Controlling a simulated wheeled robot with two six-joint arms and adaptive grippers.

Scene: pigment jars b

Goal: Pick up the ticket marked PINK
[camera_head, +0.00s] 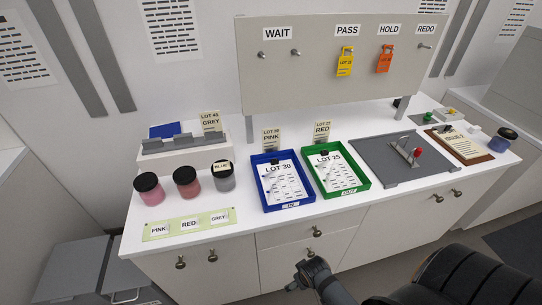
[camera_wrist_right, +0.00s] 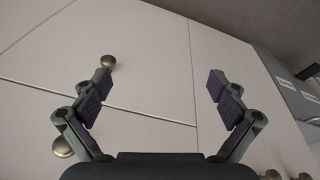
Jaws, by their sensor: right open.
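A small white ticket marked PINK (camera_head: 160,230) lies at the left end of a pale green strip (camera_head: 203,232) near the counter's front edge. Tickets marked RED (camera_head: 189,224) and GREY (camera_head: 219,217) lie to its right on the strip. A separate upright card (camera_head: 271,138) reading LOT 30 PINK stands behind the blue tray. My right gripper (camera_wrist_right: 160,76) is open and empty in the wrist view, facing cabinet fronts. In the head view my right gripper (camera_head: 305,275) is low in front of the drawers, right of and below the ticket. My left gripper is not in view.
A blue tray (camera_head: 291,208) and a green tray (camera_head: 346,190) stand to the right. Drawer knobs (camera_head: 313,232) stick out near my right gripper.

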